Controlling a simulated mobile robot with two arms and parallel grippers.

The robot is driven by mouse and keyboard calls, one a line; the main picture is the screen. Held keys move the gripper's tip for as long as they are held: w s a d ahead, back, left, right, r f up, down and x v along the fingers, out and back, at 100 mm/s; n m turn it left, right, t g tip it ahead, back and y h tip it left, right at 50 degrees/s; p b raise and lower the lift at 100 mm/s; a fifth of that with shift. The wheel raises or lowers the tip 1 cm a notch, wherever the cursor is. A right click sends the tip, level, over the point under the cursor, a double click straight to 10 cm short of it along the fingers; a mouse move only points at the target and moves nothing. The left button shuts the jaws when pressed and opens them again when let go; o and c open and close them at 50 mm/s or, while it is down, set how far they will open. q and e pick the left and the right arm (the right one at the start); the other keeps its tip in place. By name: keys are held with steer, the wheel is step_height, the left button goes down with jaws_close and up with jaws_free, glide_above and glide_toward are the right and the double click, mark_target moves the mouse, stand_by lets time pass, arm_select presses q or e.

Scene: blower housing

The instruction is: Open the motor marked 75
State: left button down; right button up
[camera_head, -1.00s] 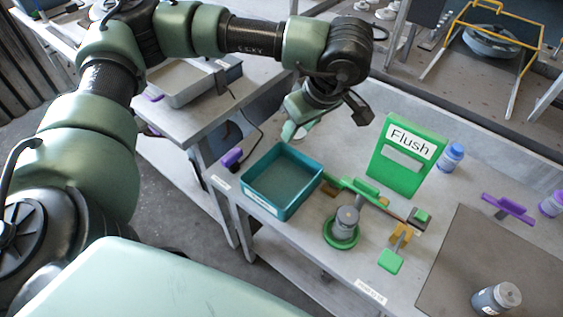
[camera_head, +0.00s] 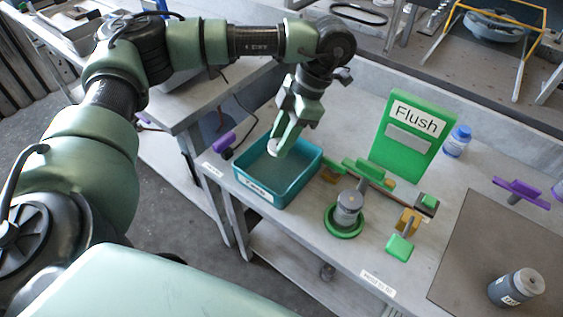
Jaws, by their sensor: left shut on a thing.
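A grey motor (camera_head: 348,208) stands upright in a green ring holder (camera_head: 344,233) on the table. A second grey motor (camera_head: 515,288), with a small white label, lies tilted or stands on the dark mat at the lower right. I cannot read the marking on either. My left gripper (camera_head: 277,148) points down over the teal tray (camera_head: 268,196). It is shut on a small pale thing (camera_head: 273,149) at its fingertips, mostly hidden by the fingers. My right gripper is not in view.
A green "Flush" stand (camera_head: 413,147) rises behind the motor, with a green clamp bar (camera_head: 364,170) in front of it. A green-handled tool (camera_head: 400,246), a blue-capped bottle (camera_head: 457,141) and a purple handle (camera_head: 519,190) stand nearby. The dark mat (camera_head: 475,235) is mostly clear.

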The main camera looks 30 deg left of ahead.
arm_select(q)
glide_above(276, 173)
steer(key=w, duration=0.1)
steer(key=f, duration=0.2)
steer(key=d+f, duration=0.1)
steer(key=f, duration=0.1)
steer(key=shift+w+f, duration=0.1)
steer(key=shift+f, duration=0.05)
step_height(276, 173, down, 3)
steer(key=shift+f, duration=0.55)
steer(key=c, duration=1.4)
jaws_free()
steer(key=shift+f, duration=0.1)
steer(key=o, duration=0.5)
steer(key=shift+c, duration=0.2)
